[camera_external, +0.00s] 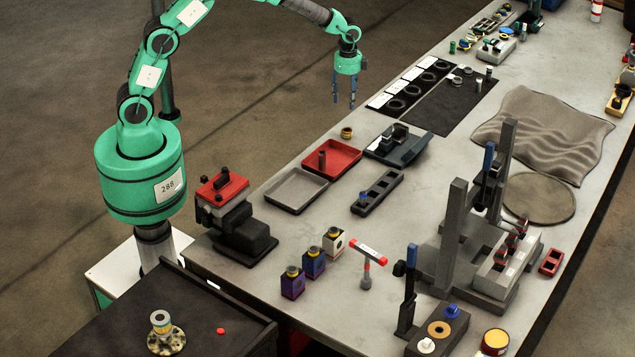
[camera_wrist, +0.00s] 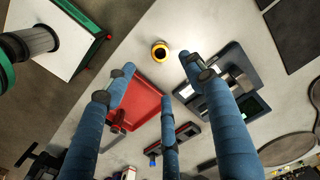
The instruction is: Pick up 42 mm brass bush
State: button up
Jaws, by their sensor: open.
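A small brass-coloured ring (camera_external: 347,132), which looks like the brass bush, lies on the grey bench near its left edge, just behind the red tray. In the wrist view the ring (camera_wrist: 160,52) shows yellow with a dark bore, near the top centre and beyond the blue fingertips. My gripper (camera_external: 344,103) hangs with its fingers pointing down, above and behind the ring, apart from it. In the wrist view my gripper (camera_wrist: 160,78) has its blue fingers spread, with nothing between them. The ring's size cannot be read.
A red tray (camera_external: 345,169) with a dark cylinder and a dark blue tray (camera_external: 419,153) with grey parts lie close to the ring. A grey tray (camera_external: 286,202) and a slotted black block (camera_external: 387,190) stand nearer the camera. Bare bench surrounds the ring.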

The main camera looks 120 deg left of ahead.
jog(key=b, duration=0.1)
send_over(346, 130)
jog(key=shift+s+a+f, duration=0.1)
jog(key=shift+a+f, duration=0.05)
jog(key=shift+f, duration=2)
jog(key=shift+a+f, duration=0.1)
jog(key=shift+f, duration=2.05)
jog(key=shift+d+f+b, duration=0.1)
jog(key=shift+f+b, duration=0.55)
jog(key=shift+f, duration=1.95)
grip_shut()
